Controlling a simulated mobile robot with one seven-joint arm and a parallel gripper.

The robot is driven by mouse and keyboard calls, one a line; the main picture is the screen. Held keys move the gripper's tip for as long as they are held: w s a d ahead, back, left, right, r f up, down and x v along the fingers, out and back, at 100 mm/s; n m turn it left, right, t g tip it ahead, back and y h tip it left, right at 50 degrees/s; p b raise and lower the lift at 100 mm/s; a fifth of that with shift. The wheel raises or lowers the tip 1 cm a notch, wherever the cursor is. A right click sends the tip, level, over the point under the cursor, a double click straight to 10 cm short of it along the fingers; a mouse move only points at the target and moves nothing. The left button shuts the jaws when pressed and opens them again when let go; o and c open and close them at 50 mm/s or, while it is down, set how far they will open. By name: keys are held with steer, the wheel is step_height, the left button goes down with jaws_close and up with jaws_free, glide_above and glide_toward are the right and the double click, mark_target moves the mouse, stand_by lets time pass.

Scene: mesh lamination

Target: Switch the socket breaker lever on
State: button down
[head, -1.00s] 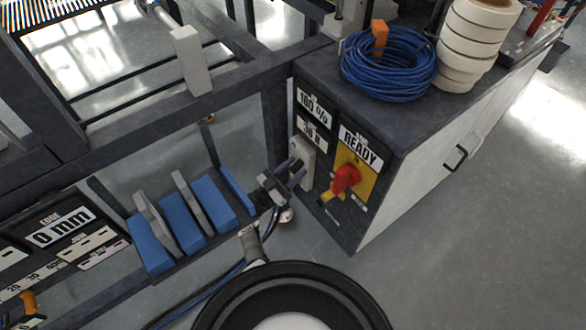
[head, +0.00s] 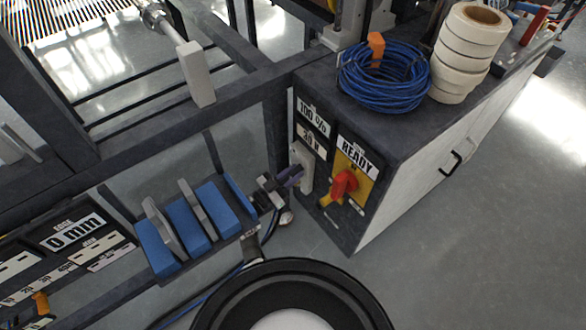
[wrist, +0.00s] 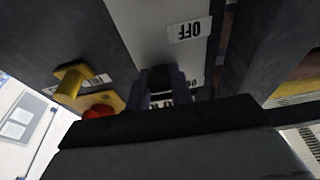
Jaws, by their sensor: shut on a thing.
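The socket breaker is a pale grey box (head: 303,166) on the left part of the dark cabinet front. In the wrist view its pale face (wrist: 160,30) carries an upside-down "OFF" label (wrist: 189,30), with another label partly hidden behind my fingers. My gripper (head: 294,176) has purple fingers and is at the box. In the wrist view the gripper (wrist: 161,82) is shut on the small dark breaker lever (wrist: 160,76), one finger on each side. My fingers and the gripper body hide much of the lever, so its exact position is hard to tell.
A red rotary knob (head: 344,184) on a yellow plate sits right of the breaker, under a "READY" display (head: 356,153). A yellow handle (wrist: 70,82) sticks out nearby. Blue blocks (head: 212,210) stand left of my gripper. Blue cable (head: 383,76) lies on the cabinet.

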steer(key=shift+a+r+y+p, duration=0.1)
steer(key=shift+r+y+p, duration=0.25)
steer(key=shift+p, duration=0.45)
steer(key=shift+g, duration=0.3)
steer(key=shift+f, duration=0.15)
steer(key=c, duration=1.2)
jaws_free()
steer(key=shift+c, duration=0.2)
steer(key=b+v, duration=0.1)
steer(key=v, duration=1.3)
